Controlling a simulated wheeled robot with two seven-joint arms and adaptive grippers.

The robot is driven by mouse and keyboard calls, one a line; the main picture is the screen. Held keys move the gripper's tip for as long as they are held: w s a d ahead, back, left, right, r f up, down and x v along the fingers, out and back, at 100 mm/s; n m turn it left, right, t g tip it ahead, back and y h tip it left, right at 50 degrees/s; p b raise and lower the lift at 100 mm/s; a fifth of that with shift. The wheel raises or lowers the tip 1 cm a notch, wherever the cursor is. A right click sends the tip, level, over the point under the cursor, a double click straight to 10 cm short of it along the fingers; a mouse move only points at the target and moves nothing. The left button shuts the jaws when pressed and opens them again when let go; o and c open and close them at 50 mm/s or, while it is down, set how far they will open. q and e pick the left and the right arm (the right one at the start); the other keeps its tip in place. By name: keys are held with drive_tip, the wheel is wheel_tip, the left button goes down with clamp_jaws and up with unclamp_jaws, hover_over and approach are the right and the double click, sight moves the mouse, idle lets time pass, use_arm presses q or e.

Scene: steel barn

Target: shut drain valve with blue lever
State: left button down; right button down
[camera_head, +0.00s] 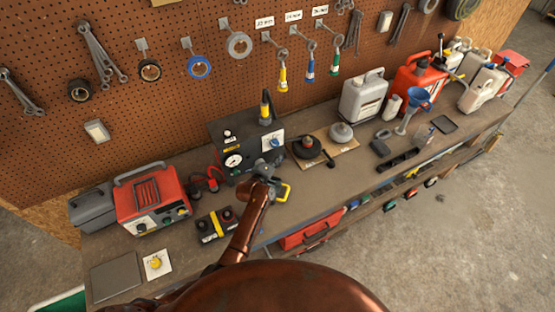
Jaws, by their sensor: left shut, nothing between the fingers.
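A dark box-shaped unit (234,131) with a round white gauge stands on the workbench against the pegboard. On its front right is a white plate with a small blue part (274,141), which looks like the blue lever. The lever's exact angle is too small to tell. My left gripper (267,168) is shut and empty, just in front of and below the white plate, close to the unit's front. I cannot tell whether it touches the lever. My copper-coloured arm reaches up to it from the bottom. My right gripper is not in view.
A yellow-handled item (283,192) lies beside my left gripper. A red and grey machine (151,197) and a dark box with a yellow band (217,224) stand left. Round dark parts lie on a wooden board (345,146) to the right. Jugs and a blue funnel (419,97) stand farther right.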

use_arm(q)
drive_tip(key=v, duration=1.2)
idle(0.3)
idle(0.4)
